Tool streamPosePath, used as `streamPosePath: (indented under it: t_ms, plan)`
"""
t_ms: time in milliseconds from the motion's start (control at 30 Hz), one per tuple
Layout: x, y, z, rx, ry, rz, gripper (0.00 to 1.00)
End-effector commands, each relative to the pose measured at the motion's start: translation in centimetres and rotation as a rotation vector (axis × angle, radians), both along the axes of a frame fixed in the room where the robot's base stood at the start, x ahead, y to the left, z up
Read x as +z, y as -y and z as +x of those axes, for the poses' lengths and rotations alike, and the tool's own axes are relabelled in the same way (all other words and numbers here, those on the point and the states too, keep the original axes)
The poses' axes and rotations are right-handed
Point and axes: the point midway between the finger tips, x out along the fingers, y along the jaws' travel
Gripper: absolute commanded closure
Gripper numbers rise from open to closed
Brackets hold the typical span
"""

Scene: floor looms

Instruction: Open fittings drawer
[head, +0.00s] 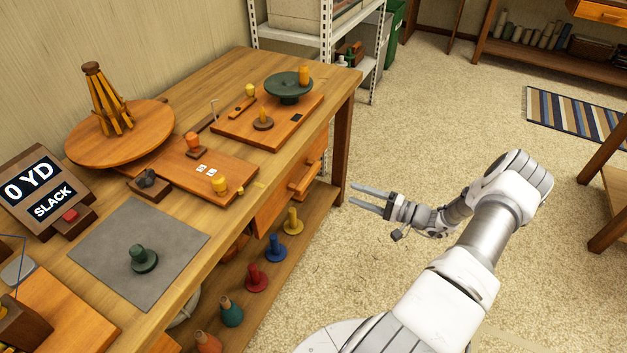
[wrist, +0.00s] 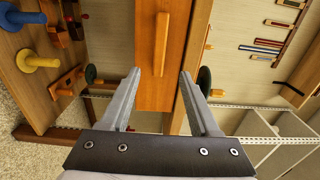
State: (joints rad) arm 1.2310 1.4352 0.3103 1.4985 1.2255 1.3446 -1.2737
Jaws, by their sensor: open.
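The fittings drawer (head: 272,212) is an orange-brown wooden front under the workbench top, at its near right part. It looks shut. Its wooden bar handle (head: 304,181) stands out from the front. In the wrist view the drawer front (wrist: 178,85) is straight ahead, and the handle (wrist: 160,45) runs up and down in the picture. My gripper (head: 352,194) is open and empty, to the right of the handle and apart from it. In the wrist view my gripper's two fingertips (wrist: 160,74) point at the drawer, with the handle lying between their lines.
The workbench top (head: 225,222) holds a round turntable (head: 140,143), boards with knobs, a grey mat (head: 115,235) and a display (head: 35,190). Colored spools, including a yellow one (head: 293,222), stand on the lower shelf. Carpet (head: 420,130) right of the bench is clear.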

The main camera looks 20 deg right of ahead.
Motion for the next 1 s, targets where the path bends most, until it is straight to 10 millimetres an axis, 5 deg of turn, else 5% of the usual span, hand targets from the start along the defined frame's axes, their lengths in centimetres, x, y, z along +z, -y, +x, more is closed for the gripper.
streamPosePath:
  t_ms: [600, 1000]
  plan:
    - [-0.1, -7.9, 10.0, 0.003, 0.0, -0.001, 0.38]
    - [0.0, -9.0, 11.5, 0.001, -0.001, -0.001, 0.38]
